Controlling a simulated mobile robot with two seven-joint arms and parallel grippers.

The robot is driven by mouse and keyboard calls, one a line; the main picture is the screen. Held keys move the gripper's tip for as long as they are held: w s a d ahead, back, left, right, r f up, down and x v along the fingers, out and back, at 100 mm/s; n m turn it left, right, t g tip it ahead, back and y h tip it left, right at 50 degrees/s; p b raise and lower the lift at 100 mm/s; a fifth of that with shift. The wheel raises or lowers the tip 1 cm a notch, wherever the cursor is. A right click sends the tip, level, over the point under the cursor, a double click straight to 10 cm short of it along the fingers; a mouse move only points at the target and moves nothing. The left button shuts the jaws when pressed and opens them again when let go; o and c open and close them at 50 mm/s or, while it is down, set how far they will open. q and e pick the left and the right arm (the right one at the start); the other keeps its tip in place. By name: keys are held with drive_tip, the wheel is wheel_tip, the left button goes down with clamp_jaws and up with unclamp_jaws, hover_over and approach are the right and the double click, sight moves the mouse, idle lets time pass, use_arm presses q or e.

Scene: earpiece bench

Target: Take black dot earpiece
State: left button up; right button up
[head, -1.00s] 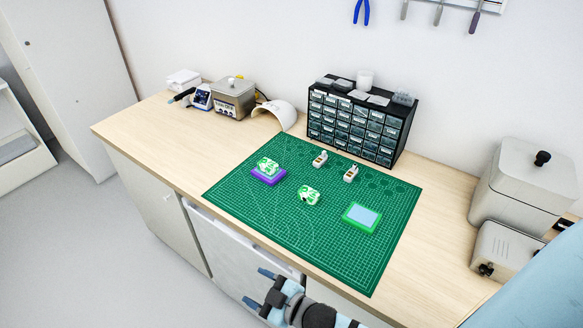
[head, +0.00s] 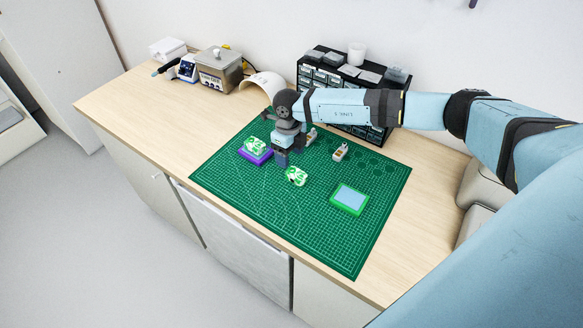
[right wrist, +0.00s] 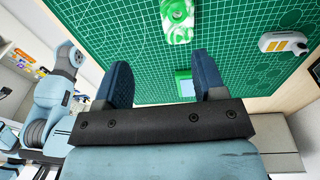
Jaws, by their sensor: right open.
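Two green-and-white marbled pieces show in the head view. One (head: 255,146) rests on a purple pad (head: 250,157); the other (head: 296,176) lies on the green mat. The loose one may be the marbled piece (right wrist: 178,22) ahead of my fingers in the right wrist view. A small white piece (head: 340,152) stands farther back; another (head: 311,135) is partly behind my arm. I cannot make out a black dot on any of them. My right gripper (head: 282,160) is open and empty, pointing down above the mat between the marbled pieces. My left gripper is not in view.
A green-framed pad with a light blue face (head: 349,198) lies on the mat's right side. A black drawer cabinet (head: 310,74) stands behind, partly hidden by my arm. A white curved cover (head: 262,83) is at the back. The mat's front (head: 290,225) is clear.

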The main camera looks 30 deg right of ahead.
sight(296, 173)
drive_tip(key=shift+w+d+f+h, duration=0.1)
drive_tip(key=shift+d+f+h, duration=0.15)
drive_tip(key=shift+d, duration=0.25)
drive_tip(key=shift+w+d+f+h, duration=0.15)
drive_tip(key=shift+d+f, duration=0.15)
drive_tip(key=shift+d, duration=0.15)
drive_tip(key=f+b, duration=0.1)
drive_tip(key=f, duration=0.1)
drive_tip(key=f+b, duration=0.1)
drive_tip(key=f, duration=0.1)
drive_tip(key=f+b, duration=0.2)
drive_tip(key=shift+s+f, duration=0.25)
drive_tip(key=shift+s, duration=0.1)
drive_tip(key=shift+f, duration=0.4)
drive_tip(key=shift+d+f+b, duration=0.1)
drive_tip(key=shift+f+b, duration=0.25)
drive_tip(key=shift+b, duration=0.1)
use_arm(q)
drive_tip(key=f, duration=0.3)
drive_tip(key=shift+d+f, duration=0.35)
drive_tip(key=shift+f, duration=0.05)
use_arm(e)
drive_tip(key=shift+s, duration=0.1)
